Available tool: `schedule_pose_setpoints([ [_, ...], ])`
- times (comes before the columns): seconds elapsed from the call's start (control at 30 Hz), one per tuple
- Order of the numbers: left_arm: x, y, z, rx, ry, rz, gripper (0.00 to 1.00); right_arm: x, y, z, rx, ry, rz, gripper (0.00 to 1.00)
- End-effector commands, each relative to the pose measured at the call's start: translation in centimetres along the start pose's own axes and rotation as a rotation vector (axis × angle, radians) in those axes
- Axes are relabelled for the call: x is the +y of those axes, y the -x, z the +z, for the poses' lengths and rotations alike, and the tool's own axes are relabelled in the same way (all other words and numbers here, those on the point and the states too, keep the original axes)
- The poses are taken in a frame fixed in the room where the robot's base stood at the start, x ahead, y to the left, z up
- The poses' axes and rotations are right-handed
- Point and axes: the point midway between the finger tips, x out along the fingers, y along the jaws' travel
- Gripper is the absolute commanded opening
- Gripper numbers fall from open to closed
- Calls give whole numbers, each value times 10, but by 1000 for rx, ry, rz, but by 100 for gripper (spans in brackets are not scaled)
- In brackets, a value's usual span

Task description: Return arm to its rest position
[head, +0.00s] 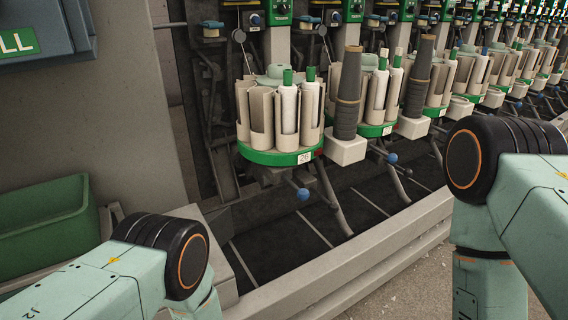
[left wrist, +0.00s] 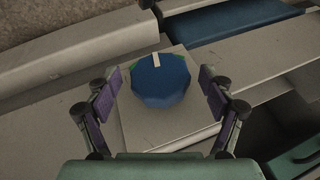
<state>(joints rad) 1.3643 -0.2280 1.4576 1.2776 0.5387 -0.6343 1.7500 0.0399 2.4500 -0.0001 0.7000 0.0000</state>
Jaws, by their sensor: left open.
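In the head view my left arm (head: 150,265) comes in at the lower left, bent, and its gripper is out of sight. My right arm (head: 505,200) is bent at the right, its gripper also out of sight. In the left wrist view my left gripper (left wrist: 161,88) is open, its two dark purple-padded fingers spread apart. A dark blue, many-sided round object (left wrist: 160,84) with a pale mark on its edge shows between the fingers. I cannot tell how far it is below them, and no finger visibly touches it.
A cone winder with a green-based round magazine (head: 280,154) of bobbins and a row of like units fills the back. A green bin (head: 45,225) stands at the left. A pale rail (head: 345,262) crosses the front. In the left wrist view a grey box-like surface (left wrist: 150,128) lies under the blue object.

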Motion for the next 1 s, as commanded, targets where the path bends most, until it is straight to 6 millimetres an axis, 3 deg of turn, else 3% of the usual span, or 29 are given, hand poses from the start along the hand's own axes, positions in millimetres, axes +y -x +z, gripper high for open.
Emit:
schedule_pose_setpoints([
  [0.2,1,32,-1,2,-4,2,82,0,0,0,0,0,0,40],
  [0.5,0,62,0,1,0,1,82,0,0,0,0,0,0,40],
  [1.0,-1,-7,1,-1,4,-1,82,0,0,0,0,0,0,40],
])
